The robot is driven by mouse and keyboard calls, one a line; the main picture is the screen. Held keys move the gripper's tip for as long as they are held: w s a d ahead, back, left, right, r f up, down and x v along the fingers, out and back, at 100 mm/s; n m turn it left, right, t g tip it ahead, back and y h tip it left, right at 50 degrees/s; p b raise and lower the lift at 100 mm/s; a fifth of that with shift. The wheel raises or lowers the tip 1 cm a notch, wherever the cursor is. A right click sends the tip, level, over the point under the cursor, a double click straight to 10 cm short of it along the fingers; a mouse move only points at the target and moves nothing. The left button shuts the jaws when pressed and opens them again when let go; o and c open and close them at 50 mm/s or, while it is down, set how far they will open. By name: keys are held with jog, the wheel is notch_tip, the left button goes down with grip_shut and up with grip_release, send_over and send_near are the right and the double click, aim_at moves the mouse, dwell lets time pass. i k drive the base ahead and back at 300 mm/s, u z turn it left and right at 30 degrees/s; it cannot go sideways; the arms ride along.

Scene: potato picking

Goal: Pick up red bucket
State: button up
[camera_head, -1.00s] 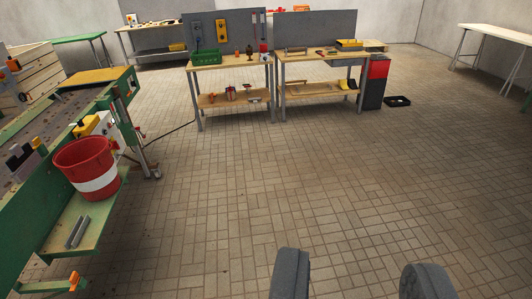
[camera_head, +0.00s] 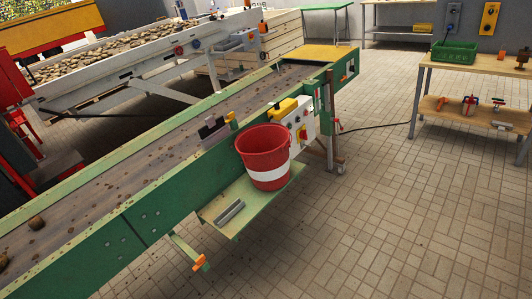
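The red bucket (camera_head: 265,160) with a white band stands upright near the middle of the view. It rests on a small green shelf (camera_head: 236,222) fixed to the side of the green conveyor (camera_head: 160,204). A grey metal bar (camera_head: 230,211) lies on the shelf in front of the bucket. Nothing hides the bucket's near side. My gripper does not show in the current view.
A control box with a red button (camera_head: 301,125) sits on the conveyor just behind the bucket. An orange-tipped lever (camera_head: 199,263) sticks out below the shelf. A workbench (camera_head: 475,76) stands at the upper right. The tiled floor (camera_head: 400,210) to the right is clear.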

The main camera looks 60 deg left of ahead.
aim_at(260, 147)
jog(key=u, duration=0.3)
jog(key=i, duration=1.3)
jog(key=u, duration=1.1)
jog(key=i, duration=1.45)
jog(key=u, duration=0.6)
jog(key=i, duration=0.35)
jog(key=u, duration=0.2)
